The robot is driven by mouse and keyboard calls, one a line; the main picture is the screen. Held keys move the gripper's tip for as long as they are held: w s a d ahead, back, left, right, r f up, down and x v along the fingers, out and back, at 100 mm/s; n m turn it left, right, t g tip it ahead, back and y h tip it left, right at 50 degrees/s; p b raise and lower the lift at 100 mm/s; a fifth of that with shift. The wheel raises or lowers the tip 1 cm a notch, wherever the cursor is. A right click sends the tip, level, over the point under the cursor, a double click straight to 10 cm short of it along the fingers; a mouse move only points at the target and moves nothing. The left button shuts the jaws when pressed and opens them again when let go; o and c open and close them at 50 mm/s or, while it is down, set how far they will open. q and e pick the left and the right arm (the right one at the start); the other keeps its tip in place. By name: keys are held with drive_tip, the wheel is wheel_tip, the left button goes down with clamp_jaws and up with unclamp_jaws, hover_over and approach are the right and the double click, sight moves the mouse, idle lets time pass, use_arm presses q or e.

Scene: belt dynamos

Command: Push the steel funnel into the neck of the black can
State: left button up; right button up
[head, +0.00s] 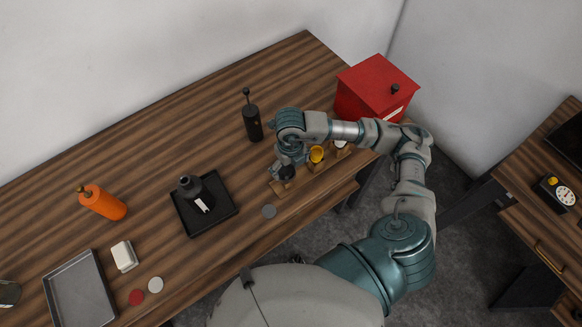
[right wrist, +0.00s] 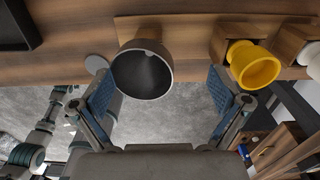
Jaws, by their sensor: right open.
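The black can (head: 190,186), with a white label, stands upright on a black tray (head: 233,209) left of centre in the head view. The steel funnel (right wrist: 142,74) sits at the left end of a wooden rack (right wrist: 190,30), its wide dark mouth facing the right wrist camera. In the head view the funnel (head: 287,172) is partly covered by my right gripper. My right gripper (right wrist: 160,88) is open, with one finger on each side of the funnel, which is nearer the left finger; I cannot tell whether they touch. My left gripper is not in view.
A yellow funnel (head: 316,154) and a white one (head: 340,144) share the rack. An orange bottle (head: 102,202) and a grey tray (head: 78,292) are at left.

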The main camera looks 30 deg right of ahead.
drive_tip(key=shift+a+f, duration=0.35)
drive_tip(key=shift+f, duration=0.05)
drive_tip(key=shift+a+f, duration=0.15)
drive_tip(key=shift+a, duration=0.8)
drive_tip(key=shift+d, duration=0.1)
drive_tip(key=shift+c, duration=1.3)
drive_tip(key=shift+d, duration=0.35)
drive_tip(key=c, duration=0.4)
drive_tip(key=shift+s+d+f, duration=0.1)
drive_tip(key=shift+s+d, duration=0.05)
drive_tip(key=shift+d, duration=0.3)
drive_tip(key=c, duration=0.6)
drive_tip(key=shift+a, duration=0.3)
drive_tip(key=shift+a+r, duration=0.1)
drive_tip(key=shift+r, duration=0.25)
drive_tip(key=shift+r+p, duration=0.6)
drive_tip(key=shift+r, duration=0.05)
drive_tip(key=shift+r+p, duration=0.3)
drive_tip(key=shift+r, duration=0.25)
drive_tip(key=shift+d+r+p, duration=0.25)
drive_tip(key=shift+r+p, duration=0.1)
drive_tip(key=shift+r, duration=0.2)
drive_tip(key=shift+a+r, duration=0.1)
drive_tip(key=shift+r, duration=0.15)
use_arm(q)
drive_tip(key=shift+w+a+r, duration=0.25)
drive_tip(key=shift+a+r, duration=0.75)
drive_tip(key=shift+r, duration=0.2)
